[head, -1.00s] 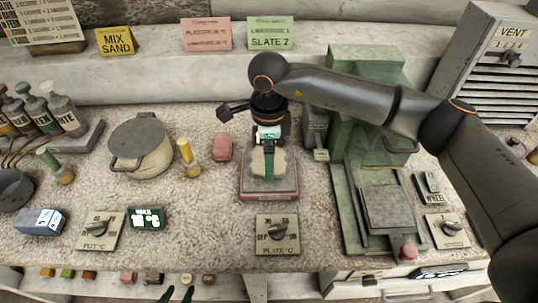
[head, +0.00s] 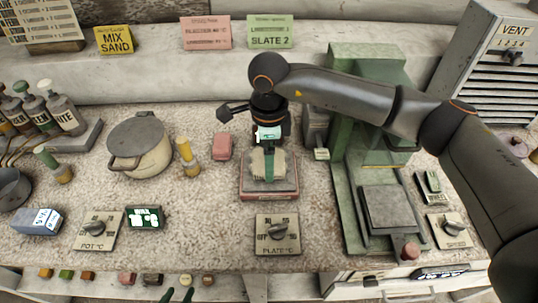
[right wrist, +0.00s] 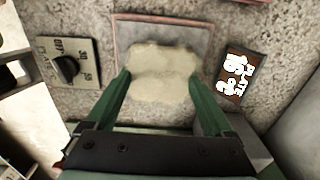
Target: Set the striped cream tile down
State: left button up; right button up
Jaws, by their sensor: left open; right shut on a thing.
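The cream tile (head: 281,163) is over the square hot plate (head: 256,188) with the pinkish rim, near the middle of the counter. My right gripper (head: 268,165) comes down from above and is shut on it. In the right wrist view the tile (right wrist: 162,72) shows between the two green fingers, with the grey plate (right wrist: 190,33) behind it. Its stripes cannot be made out. Whether its underside touches the plate cannot be told. My left gripper (head: 178,295) shows only its green fingertips at the bottom edge, apart and empty.
The plate's dial panel (head: 277,243) is in front of it. A pink block (head: 222,146), a yellow-capped bottle (head: 187,157) and a lidded pot (head: 140,145) stand to the left. The green press (head: 347,180) stands close on the right.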

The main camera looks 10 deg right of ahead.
jog(key=shift+f+b, duration=0.3)
jog(key=shift+f, duration=0.05)
jog(key=o, duration=1.3)
jog(key=shift+o, duration=0.2)
jog(key=shift+r, duration=0.1)
jog(key=shift+r+p, duration=1)
jog(key=shift+r, duration=0.9)
